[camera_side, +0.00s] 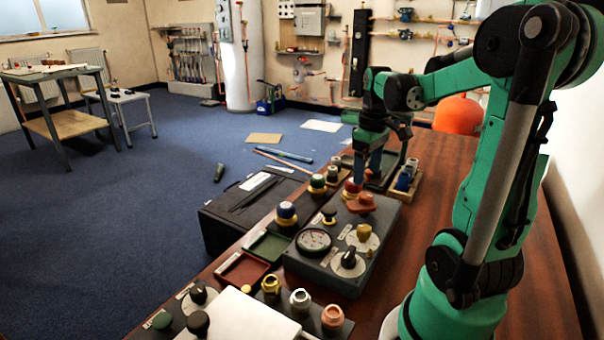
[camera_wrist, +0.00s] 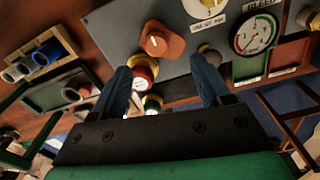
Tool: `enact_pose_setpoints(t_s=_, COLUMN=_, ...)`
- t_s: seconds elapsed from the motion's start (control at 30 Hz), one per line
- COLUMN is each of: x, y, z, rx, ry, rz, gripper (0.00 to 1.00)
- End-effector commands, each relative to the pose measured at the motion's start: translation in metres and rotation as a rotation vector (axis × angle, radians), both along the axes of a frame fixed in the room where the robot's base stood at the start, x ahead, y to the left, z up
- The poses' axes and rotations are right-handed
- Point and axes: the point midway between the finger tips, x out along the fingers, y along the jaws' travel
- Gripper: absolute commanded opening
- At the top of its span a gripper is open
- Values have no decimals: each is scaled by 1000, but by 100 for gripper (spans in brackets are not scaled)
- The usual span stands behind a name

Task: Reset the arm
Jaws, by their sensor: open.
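My gripper (camera_side: 368,176) hangs fingers-down over the far end of the grey control box (camera_side: 372,258) on the wooden bench. In the wrist view my gripper's two blue fingers (camera_wrist: 161,66) are spread apart with nothing held. A red-rimmed round knob (camera_wrist: 145,68) shows between the fingers, close to the left one; I cannot tell how far below it is. The orange-red handle (camera_wrist: 161,40) on the box shows just ahead of the fingers. It also shows in the side view (camera_side: 362,202), near the fingertips and apart from them.
The box carries a pressure gauge (camera_side: 313,241), a yellow knob (camera_side: 363,232) and a black knob (camera_side: 348,257). Red and green trays (camera_side: 268,246) lie left of it. Several fittings stand in front and behind. A black case (camera_side: 240,205) sits beside the bench.

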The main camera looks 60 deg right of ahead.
Motion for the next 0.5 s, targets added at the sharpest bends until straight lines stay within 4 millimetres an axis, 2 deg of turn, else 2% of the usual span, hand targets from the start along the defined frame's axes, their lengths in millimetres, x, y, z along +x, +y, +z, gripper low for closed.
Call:
enact_pose_setpoints(t_s=0.07, x=11, y=16, z=2, rx=-27, ry=-27, rz=22, gripper=70)
enact_pose_setpoints(t_s=0.17, x=34, y=52, z=5, rx=-85, ry=-109, rz=59, gripper=70)
enact_pose_setpoints(t_s=0.3, x=59, y=119, z=8, rx=-135, ry=-290, rz=114, gripper=70)
enact_pose_setpoints(t_s=0.4, x=67, y=163, z=8, rx=-125, ry=-420, rz=144, gripper=70)
enact_pose_setpoints(t_s=0.5, x=68, y=196, z=6, rx=-92, ry=-522, rz=166, gripper=70)
